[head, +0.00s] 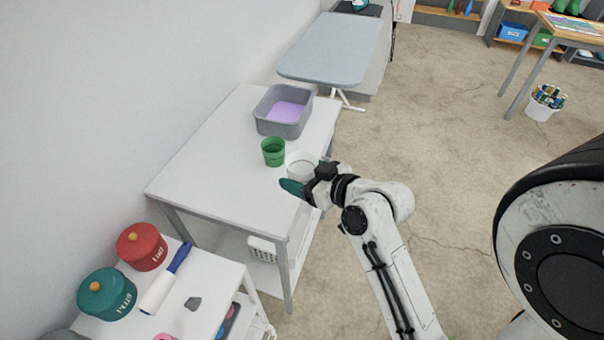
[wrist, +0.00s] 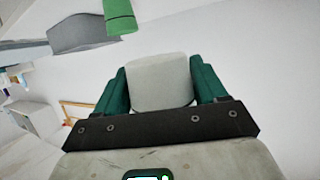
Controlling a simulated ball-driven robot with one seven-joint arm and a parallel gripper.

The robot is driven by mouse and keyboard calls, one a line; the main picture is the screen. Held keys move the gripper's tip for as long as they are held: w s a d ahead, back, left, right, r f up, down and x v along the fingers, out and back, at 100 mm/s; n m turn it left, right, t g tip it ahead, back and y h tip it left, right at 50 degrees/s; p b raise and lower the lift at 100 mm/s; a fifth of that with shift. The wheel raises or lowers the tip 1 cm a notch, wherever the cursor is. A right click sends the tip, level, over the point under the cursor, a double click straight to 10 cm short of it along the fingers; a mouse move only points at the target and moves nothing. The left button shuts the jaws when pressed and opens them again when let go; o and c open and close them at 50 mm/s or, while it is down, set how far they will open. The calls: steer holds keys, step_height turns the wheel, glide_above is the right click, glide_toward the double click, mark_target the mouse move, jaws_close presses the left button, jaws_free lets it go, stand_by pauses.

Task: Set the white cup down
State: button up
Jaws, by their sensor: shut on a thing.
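The white cup (head: 300,164) is at the right side of the white table (head: 205,158) in the head view, partly hidden behind my gripper (head: 292,182). In the wrist view the cup (wrist: 158,80) sits between the two green fingers of my gripper (wrist: 160,88), which are shut on it. I cannot tell whether the cup's base touches the table top. A green cup (head: 273,152) stands on the table just left of the white cup, and it also shows in the wrist view (wrist: 120,16).
A grey basin (head: 270,122) with purple contents stands at the table's back. A blue-grey ironing board (head: 332,48) is beyond it. The table's left front is bare.

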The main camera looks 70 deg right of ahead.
steer(key=shift+s+a+r, duration=0.1)
steer(key=shift+s+a, duration=0.1)
steer(key=w+a+f+n+y, duration=0.1)
steer(key=w+a+f, duration=0.3)
steer(key=a+f, duration=0.2)
steer(key=w+a+f+n+y, duration=0.1)
steer(key=w+a+f, duration=0.3)
steer(key=a, duration=0.5)
steer(key=w+a+f+n+y, duration=0.1)
steer(key=w+a+f, duration=0.3)
steer(key=a+f, duration=0.4)
steer(key=shift+a+n+t+y, duration=0.15)
steer(key=shift+n+t+y, duration=0.15)
steer(key=shift+y, duration=0.4)
